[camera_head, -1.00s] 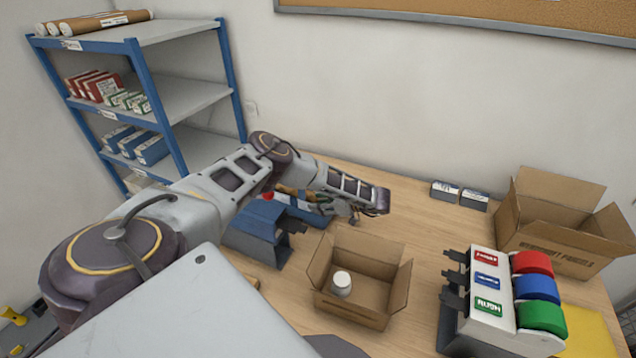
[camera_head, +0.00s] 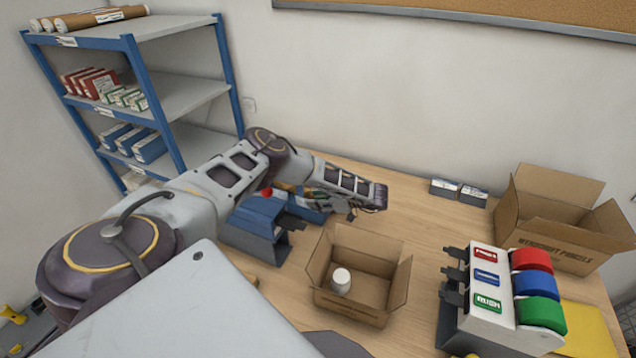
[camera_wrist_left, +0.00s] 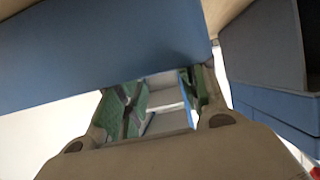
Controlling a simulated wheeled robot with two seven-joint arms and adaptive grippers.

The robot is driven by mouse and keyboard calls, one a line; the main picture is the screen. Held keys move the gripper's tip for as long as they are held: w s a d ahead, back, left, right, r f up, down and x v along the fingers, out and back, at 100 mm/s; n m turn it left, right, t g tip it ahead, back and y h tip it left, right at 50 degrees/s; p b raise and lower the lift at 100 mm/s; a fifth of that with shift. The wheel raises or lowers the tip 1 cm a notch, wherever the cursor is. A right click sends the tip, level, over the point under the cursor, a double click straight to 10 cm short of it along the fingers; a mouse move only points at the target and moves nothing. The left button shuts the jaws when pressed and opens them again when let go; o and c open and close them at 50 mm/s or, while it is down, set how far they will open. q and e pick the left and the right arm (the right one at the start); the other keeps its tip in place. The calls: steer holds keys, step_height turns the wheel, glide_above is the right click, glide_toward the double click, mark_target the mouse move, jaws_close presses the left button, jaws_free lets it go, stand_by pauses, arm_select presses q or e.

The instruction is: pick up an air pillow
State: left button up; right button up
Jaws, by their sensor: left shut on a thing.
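My left gripper (camera_head: 352,208) is beyond the open carton, beside a blue bin (camera_head: 312,212). In the left wrist view its two green-padded fingers (camera_wrist_left: 163,105) are apart, with pale grey and blue surfaces showing between them. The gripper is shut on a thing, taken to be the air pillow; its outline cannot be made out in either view. A broad blue panel (camera_wrist_left: 100,50) crosses the top of the left wrist view, close to the fingers. My right gripper is not in view.
An open carton (camera_head: 345,308) holds a white cylinder (camera_head: 341,281). A label dispenser with coloured rolls (camera_head: 535,285) and a larger carton (camera_head: 555,235) are at right. Bare tabletop (camera_head: 425,225) lies between.

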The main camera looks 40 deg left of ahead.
arm_select(q)
steer(key=shift+s+a+f, duration=0.2)
steer(key=shift+s+a, duration=0.15)
steer(key=shift+a, duration=0.1)
steer(key=shift+c, duration=1)
steer(key=r, duration=0.7)
steer(key=shift+w+d+r+b, duration=0.15)
steer(key=shift+w+r+b, duration=0.1)
steer(key=shift+r+b, duration=0.05)
steer(key=shift+c, duration=0.6)
steer(key=shift+w+r, duration=0.1)
steer(key=shift+r, duration=0.3)
steer(key=shift+r, duration=0.1)
